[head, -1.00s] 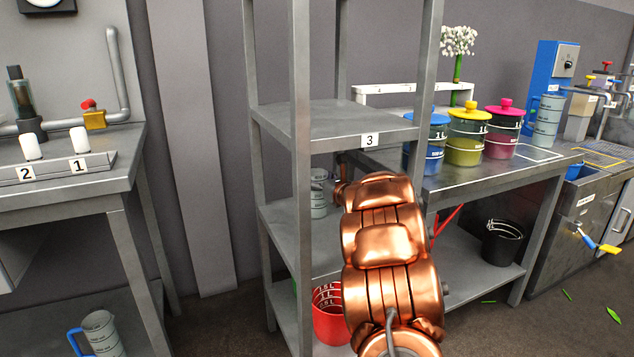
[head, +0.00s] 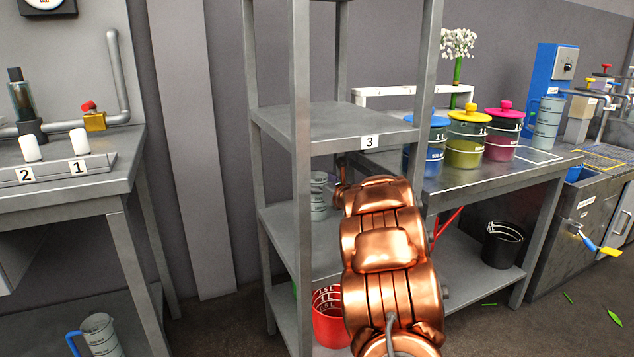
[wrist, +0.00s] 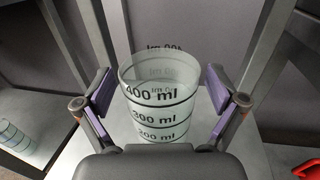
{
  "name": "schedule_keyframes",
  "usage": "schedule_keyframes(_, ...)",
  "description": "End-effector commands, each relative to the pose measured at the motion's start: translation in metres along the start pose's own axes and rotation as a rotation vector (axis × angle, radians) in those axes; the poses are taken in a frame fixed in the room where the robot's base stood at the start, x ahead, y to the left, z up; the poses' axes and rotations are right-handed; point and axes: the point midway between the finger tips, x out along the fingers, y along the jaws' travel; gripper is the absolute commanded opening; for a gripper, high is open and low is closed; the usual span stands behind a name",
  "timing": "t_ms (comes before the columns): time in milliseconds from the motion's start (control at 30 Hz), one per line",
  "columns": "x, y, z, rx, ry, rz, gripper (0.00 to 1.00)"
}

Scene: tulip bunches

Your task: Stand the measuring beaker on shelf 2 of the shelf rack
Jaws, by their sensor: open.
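The clear measuring beaker (head: 318,197) stands upright on the middle shelf (head: 278,222) of the grey shelf rack (head: 299,75), one level below the board marked 3. My arm partly covers that shelf, and I see no label 2 on it. In the wrist view the beaker (wrist: 158,108), with black ml marks, is between the spread fingers of my gripper (wrist: 158,84). The gripper is open, with a gap visible on both sides of the beaker. In the head view the fingers are mostly hidden behind my arm.
A red bucket (head: 328,318) sits on the rack's lowest shelf. Rack posts stand close around my arm. Lidded jars (head: 468,138) stand on the right bench. A blue-handled jug (head: 98,335) is at lower left. Shelf 3 (head: 335,122) is bare.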

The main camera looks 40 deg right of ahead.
Motion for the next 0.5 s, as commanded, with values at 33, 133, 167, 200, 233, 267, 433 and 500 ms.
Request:
schedule_keyframes(33,0.000,0.000,0.002,0.000,0.000,0.000,0.95)
schedule_keyframes(133,0.000,0.000,0.006,0.001,0.000,0.000,0.95)
schedule_keyframes(167,-0.004,0.000,0.004,0.000,0.000,-0.001,0.95)
schedule_keyframes(200,-0.009,-0.001,0.004,0.000,0.000,0.000,0.95)
schedule_keyframes(233,-0.013,-0.001,0.004,0.000,0.001,0.000,0.95)
schedule_keyframes(267,-0.017,-0.001,0.003,0.001,0.003,-0.001,0.95)
schedule_keyframes(433,-0.044,-0.001,0.004,-0.001,0.001,-0.001,0.95)
schedule_keyframes(500,-0.057,-0.002,0.004,0.000,0.003,-0.004,0.95)
